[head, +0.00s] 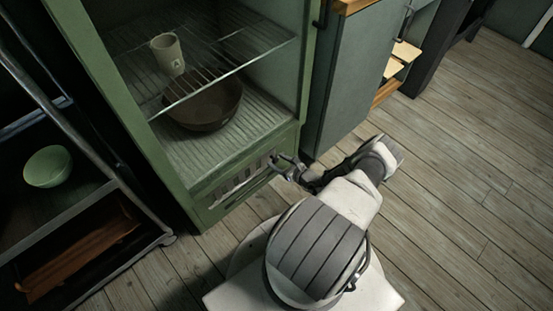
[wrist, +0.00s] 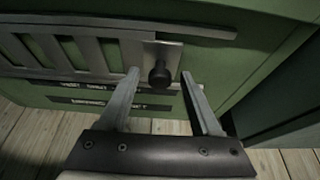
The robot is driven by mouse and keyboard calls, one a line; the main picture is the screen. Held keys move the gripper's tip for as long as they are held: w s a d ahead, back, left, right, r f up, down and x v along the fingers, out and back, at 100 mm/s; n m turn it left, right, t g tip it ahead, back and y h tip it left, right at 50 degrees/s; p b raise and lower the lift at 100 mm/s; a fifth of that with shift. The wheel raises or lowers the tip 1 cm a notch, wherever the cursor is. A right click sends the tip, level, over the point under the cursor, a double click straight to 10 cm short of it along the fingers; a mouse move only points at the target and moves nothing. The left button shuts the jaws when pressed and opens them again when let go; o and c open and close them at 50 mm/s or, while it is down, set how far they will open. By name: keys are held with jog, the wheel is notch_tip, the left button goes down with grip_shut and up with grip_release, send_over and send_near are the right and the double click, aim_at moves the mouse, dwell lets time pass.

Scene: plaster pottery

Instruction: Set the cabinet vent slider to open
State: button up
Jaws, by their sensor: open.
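The green cabinet (head: 168,172) stands open-fronted left of my arm, with a slatted vent (head: 236,182) low on its front. In the wrist view the vent slats (wrist: 90,55) run to the left, and a metal slider plate with a dark round knob (wrist: 160,73) sits at their right end. My gripper (wrist: 160,82) is open, with one finger on each side of the knob in the picture. I cannot tell whether the fingers reach around it or touch it. In the head view my gripper (head: 283,166) is at the vent's right end.
Dark label strips (wrist: 112,104) lie below the vent. Inside the cabinet are a wire shelf, a beige cup (head: 167,55) and a brown bowl (head: 205,104). A green bowl (head: 48,167) is on a dark rack at left. A grey cabinet (head: 352,75) stands right; wooden floor (head: 455,190) is clear.

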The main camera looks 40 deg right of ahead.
jog(key=shift+w, duration=0.1)
grip_shut()
dwell(0.4)
dwell(1.1)
